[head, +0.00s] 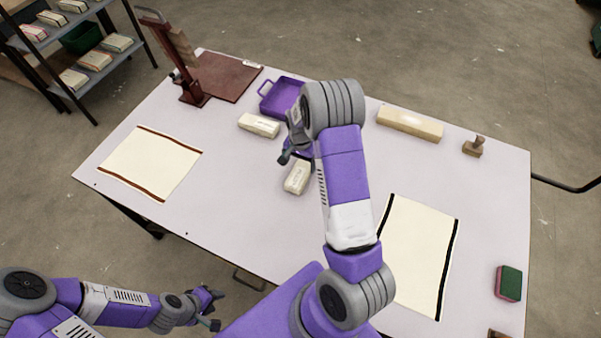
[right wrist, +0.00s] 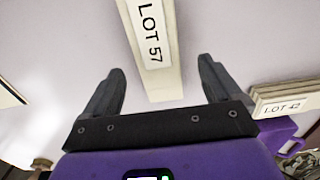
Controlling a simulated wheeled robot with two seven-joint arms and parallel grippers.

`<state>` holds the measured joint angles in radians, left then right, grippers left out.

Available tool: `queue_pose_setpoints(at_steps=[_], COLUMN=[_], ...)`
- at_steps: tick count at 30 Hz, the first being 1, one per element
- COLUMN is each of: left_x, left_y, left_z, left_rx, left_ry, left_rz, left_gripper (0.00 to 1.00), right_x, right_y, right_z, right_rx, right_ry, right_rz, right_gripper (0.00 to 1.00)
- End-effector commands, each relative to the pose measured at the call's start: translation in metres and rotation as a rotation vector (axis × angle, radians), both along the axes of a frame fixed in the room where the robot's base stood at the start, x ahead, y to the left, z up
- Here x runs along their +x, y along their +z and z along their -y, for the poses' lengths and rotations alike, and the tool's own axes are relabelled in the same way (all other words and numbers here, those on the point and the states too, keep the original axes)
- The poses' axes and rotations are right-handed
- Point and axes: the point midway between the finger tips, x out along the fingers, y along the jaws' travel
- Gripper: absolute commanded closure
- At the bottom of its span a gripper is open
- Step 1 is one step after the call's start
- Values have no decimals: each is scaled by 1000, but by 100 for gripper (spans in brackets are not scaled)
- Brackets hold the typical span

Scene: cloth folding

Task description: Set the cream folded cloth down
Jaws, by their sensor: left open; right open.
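A cream folded cloth (head: 297,177) lies near the middle of the table, just below my right gripper (head: 287,155). In the right wrist view, a cream bundle labelled LOT 57 (right wrist: 160,85) reaches between the fingertips of my right gripper (right wrist: 161,67), which is open with a gap on both sides. Another cream folded bundle (head: 259,125) lies further left; it appears to be the one labelled LOT 42 (right wrist: 285,104) in the right wrist view. My left gripper (head: 209,308) is open and empty, off the table's front edge.
A purple tray (head: 281,94) stands behind the bundles. Flat cream cloths lie at left (head: 150,163) and right (head: 418,250). A beige block (head: 410,123), a wooden stamp (head: 474,147) and a green-red sponge (head: 508,283) are at right. A brown board (head: 225,77) is at back left.

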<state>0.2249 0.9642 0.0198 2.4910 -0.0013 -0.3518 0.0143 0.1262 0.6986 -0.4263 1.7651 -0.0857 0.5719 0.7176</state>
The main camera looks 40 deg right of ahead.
Motion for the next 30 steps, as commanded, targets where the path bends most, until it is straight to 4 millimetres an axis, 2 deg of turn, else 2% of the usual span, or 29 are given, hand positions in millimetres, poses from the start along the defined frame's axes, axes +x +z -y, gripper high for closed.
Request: queue_pose_setpoints(at_steps=[8,16,27,30], left_x=[0,0,0,0], left_y=[-11,-11,-11,-11], left_z=[0,0,0,0], left_rx=[0,0,0,0], left_ry=[0,0,0,0], left_rz=[1,0,0,0], left_gripper=[57,57,57,57], right_x=[-5,-4,-4,-4], right_y=[-42,-45,-45,-45], right_z=[1,1,1,1], right_rx=[1,0,0,0], right_ry=[1,1,1,1], right_rz=[-3,1,0,1], right_gripper=[8,8,65,71])
